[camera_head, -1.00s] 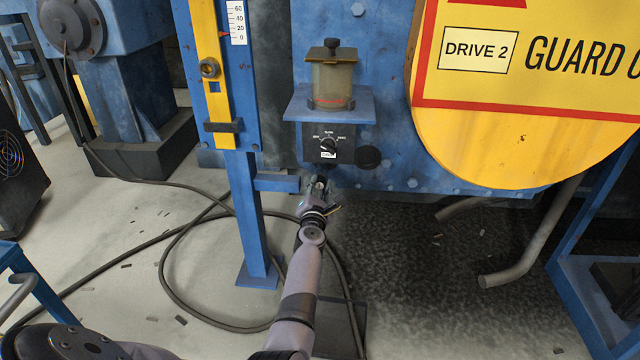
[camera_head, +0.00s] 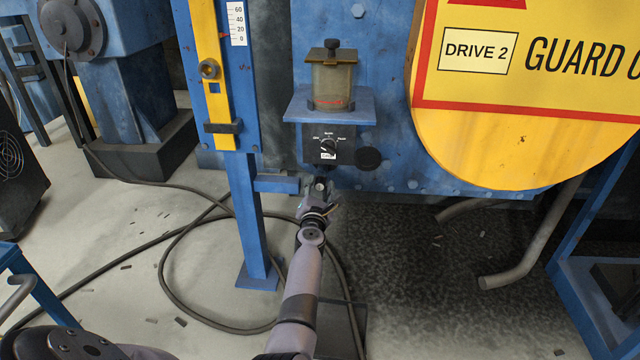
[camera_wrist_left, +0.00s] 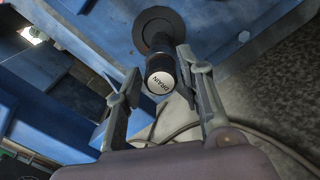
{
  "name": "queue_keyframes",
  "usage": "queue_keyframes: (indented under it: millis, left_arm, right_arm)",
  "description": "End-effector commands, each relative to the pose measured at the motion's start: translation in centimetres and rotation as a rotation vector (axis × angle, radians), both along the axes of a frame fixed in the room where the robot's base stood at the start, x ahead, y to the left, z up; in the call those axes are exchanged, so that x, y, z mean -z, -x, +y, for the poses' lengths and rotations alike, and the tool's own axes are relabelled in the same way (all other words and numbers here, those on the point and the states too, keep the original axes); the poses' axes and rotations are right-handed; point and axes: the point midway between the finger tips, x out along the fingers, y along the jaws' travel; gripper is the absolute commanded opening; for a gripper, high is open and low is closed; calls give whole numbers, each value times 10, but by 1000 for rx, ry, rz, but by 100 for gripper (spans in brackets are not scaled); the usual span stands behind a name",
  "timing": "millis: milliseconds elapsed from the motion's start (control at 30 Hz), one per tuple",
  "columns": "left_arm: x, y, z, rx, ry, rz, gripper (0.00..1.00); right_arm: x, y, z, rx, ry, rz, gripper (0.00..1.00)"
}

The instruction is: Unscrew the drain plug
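The drain plug (camera_wrist_left: 160,80) is a dark cylinder with a white end cap marked DRAIN, on a round dark flange (camera_wrist_left: 160,30) on the blue machine's underside. In the left wrist view it lies between the two fingers of my left gripper (camera_wrist_left: 158,66). The fingers are apart on either side of the plug, with a gap clearest on the left; on the right I cannot tell whether the finger touches. In the head view my left gripper (camera_head: 319,190) is below the dial box, and the plug is small and largely hidden there. My right gripper is not in view.
The dial box (camera_head: 329,144) and the oil cup (camera_head: 332,86) are above my left gripper. A blue post (camera_head: 248,210) stands close on its left. The yellow guard (camera_head: 500,145) hangs to the right. A dark hose (camera_head: 165,265) loops over the floor.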

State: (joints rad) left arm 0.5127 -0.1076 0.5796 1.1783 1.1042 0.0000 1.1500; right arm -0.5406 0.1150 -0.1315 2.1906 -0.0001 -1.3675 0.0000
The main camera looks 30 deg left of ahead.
Motion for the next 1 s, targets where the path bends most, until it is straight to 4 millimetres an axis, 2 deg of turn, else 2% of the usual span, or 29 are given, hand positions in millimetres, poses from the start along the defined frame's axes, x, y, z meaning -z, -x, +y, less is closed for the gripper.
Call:
queue_keyframes:
  millis: [133, 1000]
  left_arm:
    - [0, 0, 1, -1, -71, 38, 35]
    - [0, 0, 0, 0, -446, 232, 35]
  right_arm:
    - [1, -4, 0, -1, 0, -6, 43]
    - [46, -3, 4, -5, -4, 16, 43]
